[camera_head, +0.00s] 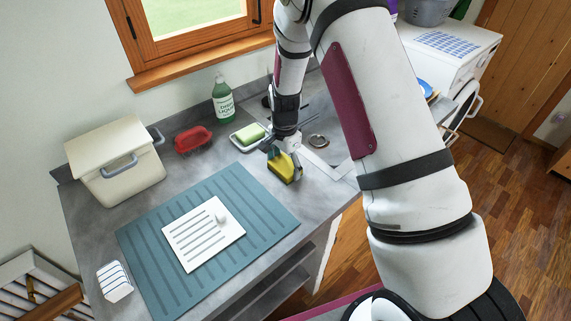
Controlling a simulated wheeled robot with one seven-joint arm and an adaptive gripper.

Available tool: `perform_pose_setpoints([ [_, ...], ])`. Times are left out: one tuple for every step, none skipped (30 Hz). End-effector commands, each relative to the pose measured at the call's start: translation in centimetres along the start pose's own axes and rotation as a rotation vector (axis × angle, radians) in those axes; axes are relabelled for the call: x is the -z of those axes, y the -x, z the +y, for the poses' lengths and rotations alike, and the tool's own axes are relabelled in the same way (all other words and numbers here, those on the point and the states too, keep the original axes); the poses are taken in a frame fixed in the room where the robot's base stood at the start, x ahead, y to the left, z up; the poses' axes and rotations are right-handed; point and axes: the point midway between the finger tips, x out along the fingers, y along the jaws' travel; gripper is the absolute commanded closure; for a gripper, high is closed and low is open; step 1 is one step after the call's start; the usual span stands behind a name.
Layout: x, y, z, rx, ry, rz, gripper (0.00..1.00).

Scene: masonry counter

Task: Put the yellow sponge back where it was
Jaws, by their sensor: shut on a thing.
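The yellow sponge (285,170) is in my gripper (284,160), over the grey counter near the right corner of the blue-green mat. My gripper is shut on it, and the sponge looks tilted. I cannot tell whether its lower edge touches the counter. A white dish (240,144) stands just left of and behind my gripper, with a green and pale block (251,132) lying in it. Part of the gripper's fingers is hard to make out at this size.
The blue-green mat (140,241) carries a white ribbed board (190,252) with a small white object on it. A red brush (193,139), a green soap bottle (223,101) and a cream bin (115,165) stand along the back. A striped white block (115,281) is at the front left.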

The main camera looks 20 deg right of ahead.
Motion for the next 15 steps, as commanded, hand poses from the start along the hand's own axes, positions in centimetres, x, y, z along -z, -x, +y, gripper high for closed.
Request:
perform_pose_setpoints([
  [0.02,0.01,-0.04,0.001,0.000,0.000,0.44],
  [0.03,0.01,-0.04,0.001,0.000,0.000,0.44],
  [0.03,0.01,-0.04,0.001,0.000,0.000,0.44],
  [0.03,0.01,-0.03,0.001,0.000,0.000,0.44],
  [0.03,0.01,-0.03,0.001,0.000,0.000,0.44],
  [0.03,-0.03,-0.03,0.000,0.000,0.000,0.44],
  [0.03,-0.09,-0.03,0.000,-0.001,0.000,0.44],
  [0.03,-0.18,-0.03,0.000,-0.001,0.000,0.44],
  [0.03,-0.30,-0.02,0.000,-0.001,0.000,0.44],
  [0.02,-0.33,-0.02,0.000,-0.001,0.000,0.20],
  [0.02,-0.28,-0.02,0.000,-0.001,0.000,0.13],
  [0.02,-0.27,-0.01,0.000,-0.001,0.000,0.04],
  [0.02,-0.27,-0.01,0.000,-0.001,0.000,0.02],
  [0.02,-0.26,-0.01,0.000,-0.001,0.000,0.02],
  [0.02,-0.26,-0.01,0.000,-0.001,0.000,0.02],
])
